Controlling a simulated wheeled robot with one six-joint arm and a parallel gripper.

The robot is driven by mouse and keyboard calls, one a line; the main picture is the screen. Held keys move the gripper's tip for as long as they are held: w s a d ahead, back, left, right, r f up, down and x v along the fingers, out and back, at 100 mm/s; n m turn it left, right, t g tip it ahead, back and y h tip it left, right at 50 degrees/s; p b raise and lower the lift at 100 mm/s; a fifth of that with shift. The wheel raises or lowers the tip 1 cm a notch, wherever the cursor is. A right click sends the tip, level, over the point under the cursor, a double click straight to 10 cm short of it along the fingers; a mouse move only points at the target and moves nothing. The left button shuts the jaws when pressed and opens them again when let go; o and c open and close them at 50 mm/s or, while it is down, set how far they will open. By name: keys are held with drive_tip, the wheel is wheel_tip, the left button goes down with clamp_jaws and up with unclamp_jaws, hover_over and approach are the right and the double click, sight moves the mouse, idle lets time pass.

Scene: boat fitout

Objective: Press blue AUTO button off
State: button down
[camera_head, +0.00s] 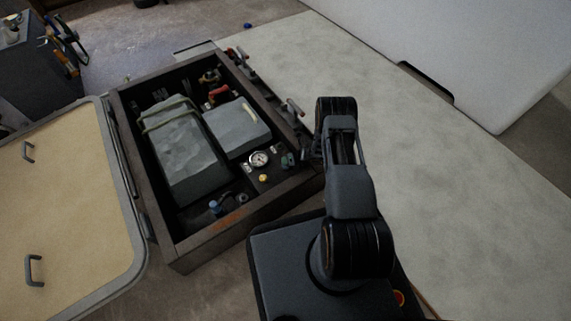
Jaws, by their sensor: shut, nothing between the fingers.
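An open dark hatch box (205,245) stands left of my arm, with fittings inside. A small blue knob or button (214,206) shows near its front inner corner. Another small blue-green piece (290,158) sits at the box's right side, close to my gripper. No lettering is readable, so I cannot tell which one is the AUTO button. My gripper (306,152) is shut and empty over the box's right edge, partly hidden by my arm. Whether it touches anything cannot be told.
The box holds a strapped grey case (182,155), a lighter grey block (237,128), a round gauge (259,159) and a yellow knob (264,178). Its cream lid (75,210) lies open at left. Pale deck (400,150) is clear.

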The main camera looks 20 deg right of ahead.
drive_tip(key=shift+s+f, duration=0.2)
drive_tip(key=shift+s, duration=0.25)
drive_tip(key=shift+r+p, duration=0.45)
drive_tip(key=r+p, duration=0.2)
drive_tip(key=r, duration=0.1)
drive_tip(key=r+p, duration=0.1)
drive_tip(key=r, duration=0.1)
drive_tip(key=shift+w+r+p, duration=0.25)
drive_tip(key=shift+p, duration=0.05)
